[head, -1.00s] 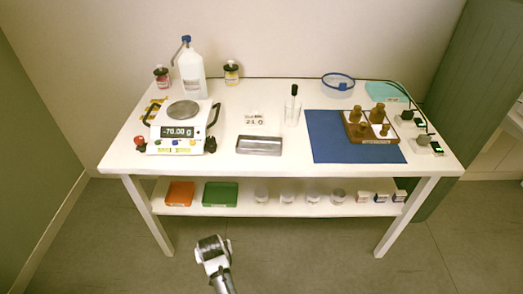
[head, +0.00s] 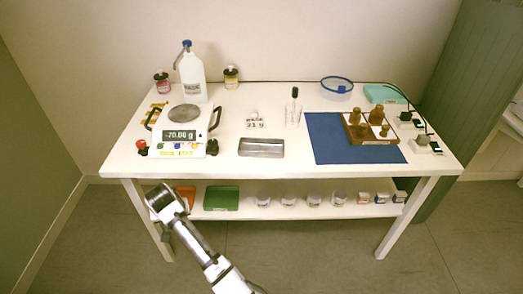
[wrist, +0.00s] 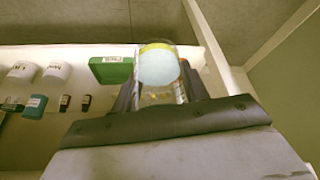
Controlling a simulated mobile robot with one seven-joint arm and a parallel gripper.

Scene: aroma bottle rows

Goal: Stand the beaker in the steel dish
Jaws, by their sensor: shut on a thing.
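My gripper (head: 160,197) is in front of the table's left front leg, at about the height of the lower shelf. In the wrist view my gripper (wrist: 157,92) is shut on a clear cylindrical vessel, seemingly the beaker (wrist: 159,67), with a pale blue round face and a yellow rim. The beaker is hidden behind my gripper in the head view. The steel dish (head: 261,147), a shallow rectangular metal tray, lies empty near the front middle of the tabletop, above and to the right of my gripper.
A balance (head: 180,135) reading -70.00 g stands left of the dish. A glass with a dark-topped dropper (head: 293,113) stands behind it. A blue mat (head: 325,140) with a wooden weight block (head: 370,131) lies right. The lower shelf holds a green box (head: 221,198) and several jars.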

